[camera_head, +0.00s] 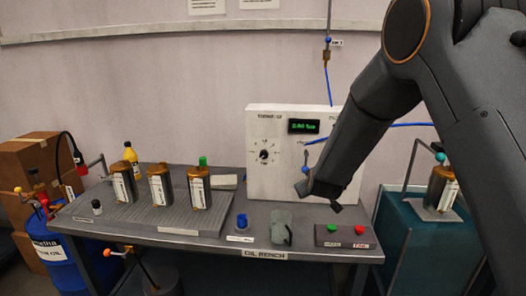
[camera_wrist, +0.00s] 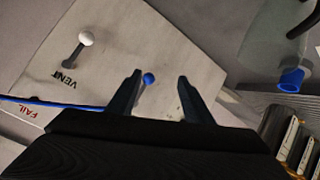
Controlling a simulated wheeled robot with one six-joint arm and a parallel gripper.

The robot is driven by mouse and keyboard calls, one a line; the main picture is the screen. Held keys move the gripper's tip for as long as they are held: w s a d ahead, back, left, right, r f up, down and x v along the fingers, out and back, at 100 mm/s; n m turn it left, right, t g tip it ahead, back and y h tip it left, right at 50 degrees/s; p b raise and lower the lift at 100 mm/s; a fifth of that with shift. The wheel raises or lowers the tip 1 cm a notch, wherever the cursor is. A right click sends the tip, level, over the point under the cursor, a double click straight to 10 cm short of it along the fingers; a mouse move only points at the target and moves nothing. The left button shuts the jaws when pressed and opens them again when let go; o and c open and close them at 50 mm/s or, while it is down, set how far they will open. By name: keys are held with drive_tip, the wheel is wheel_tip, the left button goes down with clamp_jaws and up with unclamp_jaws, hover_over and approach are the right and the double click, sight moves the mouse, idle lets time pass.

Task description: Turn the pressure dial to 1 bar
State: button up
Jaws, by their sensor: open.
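The pressure dial (camera_head: 264,155) is a small black knob with marks around it, on the left of a white upright panel (camera_head: 280,187). Its pointer setting is too small to read. A green-lit display (camera_head: 303,126) sits above and right of it; its digits are not clear. My gripper (camera_head: 320,192) is at the panel's lower right, apart from the dial. In the wrist view my gripper (camera_wrist: 158,88) is open, its two dark fingers spread. A blue-tipped lever (camera_wrist: 149,78) shows between the fingers; I cannot tell whether they touch it. The dial is not seen there.
A white-knobbed lever (camera_wrist: 86,38) marked VENT is near my gripper. A blue tube (camera_head: 408,124) runs along the wall.

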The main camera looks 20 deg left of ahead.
drive_tip(key=w+a+r+n+t+y+p, duration=0.1)
drive_tip(key=w+a+r+n+t+p, duration=0.15)
drive_tip(key=a, duration=0.75)
drive_tip(key=t, duration=0.3)
approach(264, 156)
drive_tip(key=w, duration=0.2)
drive_tip(key=shift+n+y, duration=0.3)
drive_tip(key=shift+n, duration=0.15)
drive_tip(key=shift+a+p+x, duration=0.2)
drive_tip(key=shift+p+x, duration=1.05)
drive_tip(key=shift+x, duration=2.45)
drive_tip(key=c, duration=1.1)
drive_tip(key=shift+o, duration=0.2)
drive_tip(key=shift+b, duration=0.3)
